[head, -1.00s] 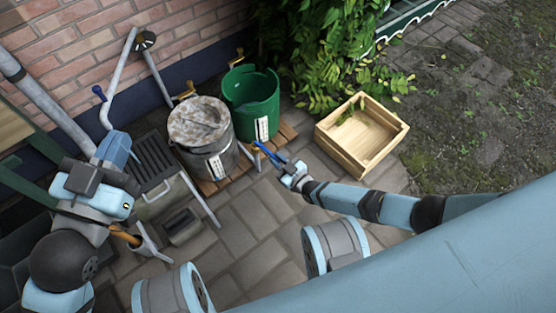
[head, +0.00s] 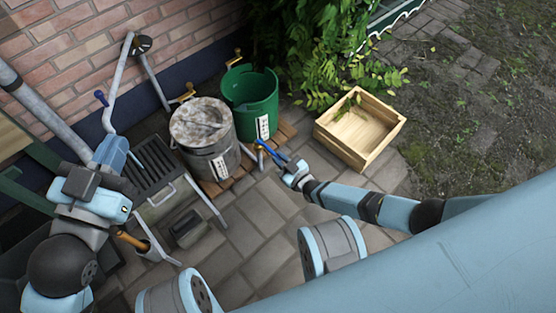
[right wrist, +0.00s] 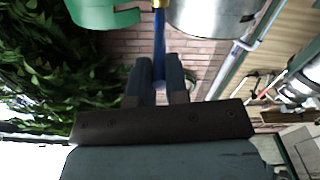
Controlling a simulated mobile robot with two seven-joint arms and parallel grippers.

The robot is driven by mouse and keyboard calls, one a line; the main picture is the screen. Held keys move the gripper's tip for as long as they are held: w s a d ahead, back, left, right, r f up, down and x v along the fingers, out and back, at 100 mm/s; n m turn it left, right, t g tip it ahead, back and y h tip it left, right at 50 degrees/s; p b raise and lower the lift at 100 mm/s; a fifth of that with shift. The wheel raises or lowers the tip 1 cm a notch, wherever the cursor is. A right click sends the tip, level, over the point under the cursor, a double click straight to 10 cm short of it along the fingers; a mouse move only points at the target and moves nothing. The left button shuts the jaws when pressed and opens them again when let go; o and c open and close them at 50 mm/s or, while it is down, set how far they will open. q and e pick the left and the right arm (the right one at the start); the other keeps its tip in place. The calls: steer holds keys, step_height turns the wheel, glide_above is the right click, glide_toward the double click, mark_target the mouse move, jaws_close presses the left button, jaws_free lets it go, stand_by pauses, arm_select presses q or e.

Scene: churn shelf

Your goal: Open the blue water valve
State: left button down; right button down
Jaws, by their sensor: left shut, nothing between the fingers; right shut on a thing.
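A blue lever (head: 101,98) stands on the bent grey pipe (head: 110,115) by the brick wall. Brass taps (head: 185,93) and (head: 235,58) show behind the two bins. My right gripper (head: 283,160) is shut on a slim blue handle (head: 265,148) with a brass-coloured end, in front of the bins. In the right wrist view this blue handle (right wrist: 159,45) runs up from between the fingers to the brass part (right wrist: 160,4). I cannot tell which blue part is the water valve. My left gripper (head: 136,160) is shut and empty over the dark ribbed stand, below the pipe.
A mottled-topped metal bin (head: 207,150) and a green bin (head: 250,98) stand on wooden slats (head: 222,184). A wooden crate (head: 378,145) sits to the right, beside foliage. An orange-handled tool (head: 130,240) is at lower left.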

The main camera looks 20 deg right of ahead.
steer(key=shift+a, duration=0.1)
arm_select(q)
steer(key=shift+a, duration=0.3)
arm_select(e)
steer(key=c, duration=1.1)
jaws_free()
arm_select(q)
steer(key=shift+d+r, duration=0.1)
steer(key=shift+d, duration=0.05)
steer(key=shift+r, duration=0.1)
arm_select(e)
steer(key=shift+s, duration=0.15)
